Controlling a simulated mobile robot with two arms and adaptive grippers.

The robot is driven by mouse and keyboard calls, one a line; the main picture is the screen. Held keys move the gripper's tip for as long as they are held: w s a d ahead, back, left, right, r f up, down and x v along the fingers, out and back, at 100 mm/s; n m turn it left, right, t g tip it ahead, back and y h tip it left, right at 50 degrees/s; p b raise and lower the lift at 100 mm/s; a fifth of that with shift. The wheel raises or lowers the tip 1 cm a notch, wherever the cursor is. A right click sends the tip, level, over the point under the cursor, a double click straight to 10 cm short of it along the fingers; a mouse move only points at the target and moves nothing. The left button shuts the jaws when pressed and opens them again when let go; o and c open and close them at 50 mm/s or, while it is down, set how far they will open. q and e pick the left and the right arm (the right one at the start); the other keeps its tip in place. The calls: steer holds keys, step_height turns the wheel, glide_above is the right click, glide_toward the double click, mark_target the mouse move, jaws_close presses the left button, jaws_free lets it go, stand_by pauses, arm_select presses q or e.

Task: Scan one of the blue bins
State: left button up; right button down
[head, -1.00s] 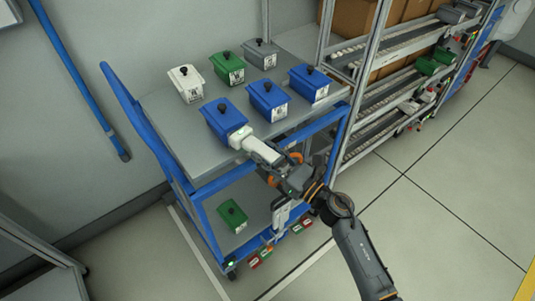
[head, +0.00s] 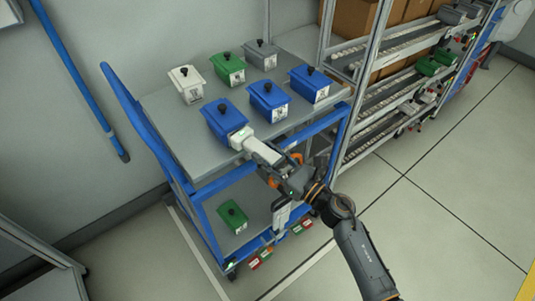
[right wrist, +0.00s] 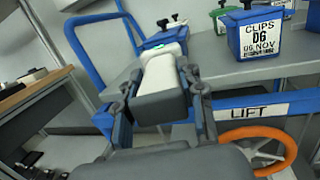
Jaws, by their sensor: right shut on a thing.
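Three blue bins with black knobs and white front labels stand on the cart's top: a left one (head: 222,114), a middle one (head: 267,96) and a right one (head: 310,80). My right gripper (head: 276,165) is shut on a white and grey scanner (head: 257,149). The scanner's head is close in front of the left blue bin's label and partly covers it; I cannot tell if they touch. In the right wrist view the scanner (right wrist: 160,85) shows a green light at its tip, with the left blue bin (right wrist: 163,38) behind it. A blue bin (right wrist: 250,35) labelled "CLIPS" shows at the right.
A white bin (head: 186,82), a green bin (head: 228,67) and a grey bin (head: 260,52) stand behind the blue ones. Another green bin (head: 232,215) is on the cart's lower shelf. A roller rack (head: 385,95) stands at the right. The floor at right is clear.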

mark_target(281, 164)
steer(key=v, duration=0.6)
steer(key=shift+s+d+r+b, duration=0.3)
steer(key=shift+s+d, duration=0.3)
steer(key=shift+s, duration=0.05)
steer(key=shift+r, duration=0.15)
